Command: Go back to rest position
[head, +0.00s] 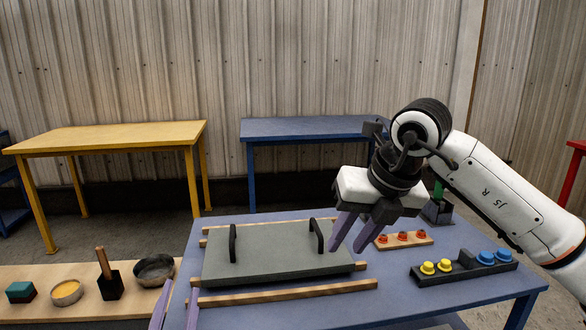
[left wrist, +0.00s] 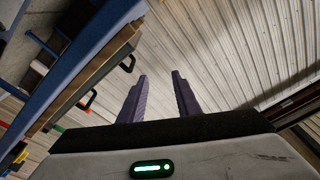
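My right gripper (head: 346,248) hangs over the blue worktable, fingers pointing down, close to the right handle of a grey panel. Its purple fingers are apart with nothing visible between them. My left gripper (head: 183,285) shows only as two purple fingers at the bottom edge of the head view, by the table's left edge. In the left wrist view its fingers (left wrist: 160,77) are apart and empty. The grey panel (head: 275,263), with two upright black handles, lies on the table among wooden rails. Neither gripper visibly holds it.
The blue worktable (head: 450,234) carries a strip of red knobs (head: 403,238) and a black holder (head: 465,271) with yellow and blue pieces. A wooden bench (head: 35,277) with small containers is at left. Yellow (head: 110,137) and blue (head: 310,127) tables stand behind.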

